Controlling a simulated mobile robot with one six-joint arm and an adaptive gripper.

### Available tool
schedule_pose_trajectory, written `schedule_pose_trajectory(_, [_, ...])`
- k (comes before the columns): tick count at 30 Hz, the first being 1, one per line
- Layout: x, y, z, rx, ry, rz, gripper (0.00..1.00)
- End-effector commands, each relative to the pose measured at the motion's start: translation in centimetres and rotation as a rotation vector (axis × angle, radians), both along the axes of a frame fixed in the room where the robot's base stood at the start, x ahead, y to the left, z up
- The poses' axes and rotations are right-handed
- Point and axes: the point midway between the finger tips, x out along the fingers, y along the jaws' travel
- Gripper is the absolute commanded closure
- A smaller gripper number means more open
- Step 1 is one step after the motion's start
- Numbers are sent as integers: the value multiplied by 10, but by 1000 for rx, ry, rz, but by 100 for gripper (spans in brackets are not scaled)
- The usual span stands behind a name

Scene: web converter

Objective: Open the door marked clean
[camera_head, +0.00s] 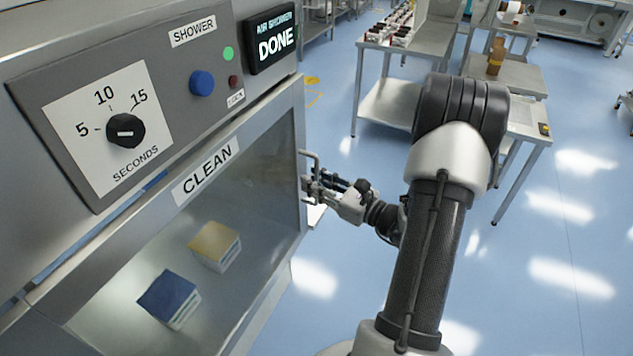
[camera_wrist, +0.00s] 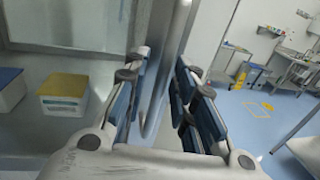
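The door marked CLEAN (camera_head: 262,185) is a glazed metal door on the cabinet front and looks shut. Its label (camera_head: 206,170) is above the window. A metal bar handle (camera_head: 314,156) stands out at the door's right edge. My gripper (camera_head: 322,186) is at this handle. In the wrist view, my gripper (camera_wrist: 162,72) has its blue-padded fingers apart, with the handle bar (camera_wrist: 153,115) between them. I cannot tell whether either pad touches the bar. The fingers hide part of the handle.
Behind the glass are a yellow-topped box (camera_head: 214,245) and a blue-topped box (camera_head: 170,298). Above the door are a dial (camera_head: 125,130), a blue button (camera_head: 201,83) and a display reading DONE (camera_head: 274,40). A metal table (camera_head: 395,100) stands behind my arm. Blue floor is clear at right.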

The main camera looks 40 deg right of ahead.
Motion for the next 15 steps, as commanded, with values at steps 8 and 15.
schedule_pose_trajectory(8, [0,0,0,0,0,0,97])
schedule_pose_trajectory(15, [0,0,0,0,0,0,100])
